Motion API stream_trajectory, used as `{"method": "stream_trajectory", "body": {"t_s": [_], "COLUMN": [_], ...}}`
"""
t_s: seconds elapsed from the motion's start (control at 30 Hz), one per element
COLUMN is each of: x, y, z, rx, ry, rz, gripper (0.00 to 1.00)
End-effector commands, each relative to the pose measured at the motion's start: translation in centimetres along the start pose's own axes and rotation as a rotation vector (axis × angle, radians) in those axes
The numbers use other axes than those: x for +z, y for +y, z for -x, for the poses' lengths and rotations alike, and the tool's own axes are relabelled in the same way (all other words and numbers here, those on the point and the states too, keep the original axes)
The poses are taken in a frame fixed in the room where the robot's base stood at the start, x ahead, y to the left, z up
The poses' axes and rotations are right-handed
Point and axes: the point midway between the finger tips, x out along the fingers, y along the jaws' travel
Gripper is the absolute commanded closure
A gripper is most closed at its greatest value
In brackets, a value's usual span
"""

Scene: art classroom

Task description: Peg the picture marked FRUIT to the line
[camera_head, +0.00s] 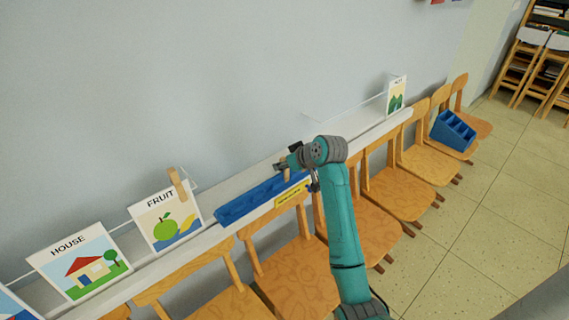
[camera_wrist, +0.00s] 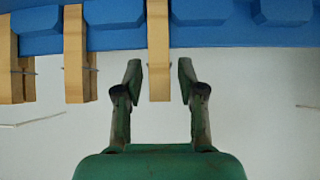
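The picture marked FRUIT (camera_head: 165,224), a white card with a green apple, is at the left in the head view. A wooden peg (camera_head: 177,184) is at its top right corner, by the thin white line (camera_head: 191,184). My gripper (camera_head: 288,163) is far to its right, at the long blue rack (camera_head: 243,202). In the wrist view my gripper (camera_wrist: 159,68) is open, its fingers on either side of a wooden peg (camera_wrist: 158,45) on the rack (camera_wrist: 120,40), with gaps visible. More pegs (camera_wrist: 74,55) stand to its left.
The HOUSE card (camera_head: 82,265) is left of FRUIT, and another card (camera_head: 396,95) is at the far right. A pale ledge (camera_head: 365,124) runs along the wall. Wooden chairs (camera_head: 395,190) line its front. A blue bin (camera_head: 453,131) sits on a chair. Floor to the right is clear.

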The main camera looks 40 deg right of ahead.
Motion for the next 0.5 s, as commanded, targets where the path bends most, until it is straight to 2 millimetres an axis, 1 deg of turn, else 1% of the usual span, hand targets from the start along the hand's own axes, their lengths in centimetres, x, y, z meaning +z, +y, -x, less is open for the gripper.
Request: {"method": "stream_trajectory", "body": {"t_s": [0.03, 0.07, 0.1, 0.17, 0.37, 0.5], "x": [-0.01, -0.01, -0.01, -0.01, -0.07, -0.48], "y": [0.0, 0.0, 0.0, 0.0, 0.0, 0.01], "z": [0.01, 0.02, 0.02, 0.02, 0.08, 0.4], "rx": [0.0, 0.0, 0.0, 0.0, 0.0, 0.001], "ry": [0.0, 0.0, 0.0, 0.0, 0.001, 0.002], "rz": [0.0, 0.0, 0.0, 0.0, 0.0, 0.0], "gripper": [0.68, 0.75, 0.85, 1.0, 1.0, 1.0]}}
